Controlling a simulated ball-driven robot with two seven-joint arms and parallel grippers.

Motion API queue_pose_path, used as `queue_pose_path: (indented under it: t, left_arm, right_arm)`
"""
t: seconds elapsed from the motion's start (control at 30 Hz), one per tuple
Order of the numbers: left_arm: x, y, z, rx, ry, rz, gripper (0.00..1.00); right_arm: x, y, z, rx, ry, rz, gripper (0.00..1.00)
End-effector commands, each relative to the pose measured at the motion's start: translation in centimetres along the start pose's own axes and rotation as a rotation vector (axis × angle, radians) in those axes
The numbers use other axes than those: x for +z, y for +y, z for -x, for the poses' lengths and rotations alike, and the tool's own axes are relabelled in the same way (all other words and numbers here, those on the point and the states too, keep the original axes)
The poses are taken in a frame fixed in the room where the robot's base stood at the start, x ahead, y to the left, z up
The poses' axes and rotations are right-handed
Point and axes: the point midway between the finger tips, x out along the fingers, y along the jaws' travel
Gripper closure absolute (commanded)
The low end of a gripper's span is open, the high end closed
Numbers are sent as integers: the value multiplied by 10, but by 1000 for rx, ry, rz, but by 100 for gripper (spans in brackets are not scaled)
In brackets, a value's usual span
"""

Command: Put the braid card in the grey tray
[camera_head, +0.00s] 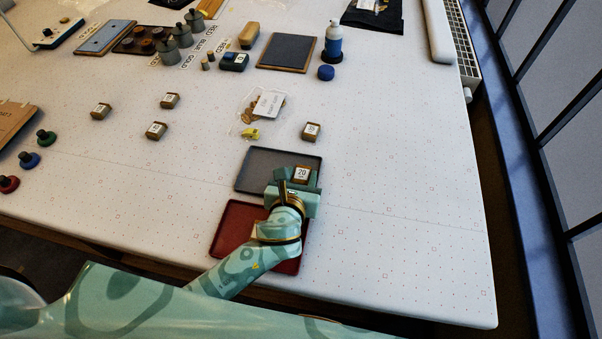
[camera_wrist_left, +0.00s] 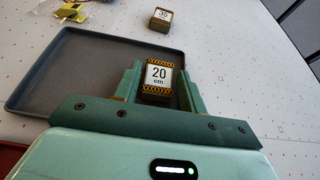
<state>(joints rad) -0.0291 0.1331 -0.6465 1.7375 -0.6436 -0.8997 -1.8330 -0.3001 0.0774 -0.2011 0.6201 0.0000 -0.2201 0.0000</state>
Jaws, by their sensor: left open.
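A small brown braid card (camera_head: 301,174) with a white label reading 20 cm is at the right part of the grey tray (camera_head: 258,165). In the left wrist view the same braid card (camera_wrist_left: 159,76) stands between the fingers of my left gripper (camera_wrist_left: 160,88), with the grey tray (camera_wrist_left: 60,85) around and left of it. My left gripper (camera_head: 299,182) is open, its fingers on either side of the card. I cannot tell whether the card rests on the tray floor. My right gripper is not in view.
A red tray (camera_head: 232,228) lies nearer, partly under my left arm. Another labelled card (camera_head: 311,131) stands beyond the grey tray, and several similar ones (camera_head: 157,130) lie to the left. A clear bag (camera_head: 264,104) lies behind the tray. The table's right side is free.

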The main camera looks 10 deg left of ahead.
Motion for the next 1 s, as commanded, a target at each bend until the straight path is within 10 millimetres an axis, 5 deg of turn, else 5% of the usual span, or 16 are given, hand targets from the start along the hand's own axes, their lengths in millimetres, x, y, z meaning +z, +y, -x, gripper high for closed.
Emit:
queue_pose_path:
  t: [0.43, 1.0]
  left_arm:
    - [1, 0, 96, 0, 1, 0, 59]
    - [0, 0, 110, 1, 0, 0, 59]
  right_arm:
    - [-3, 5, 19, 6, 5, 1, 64]
    - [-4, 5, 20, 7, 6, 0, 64]
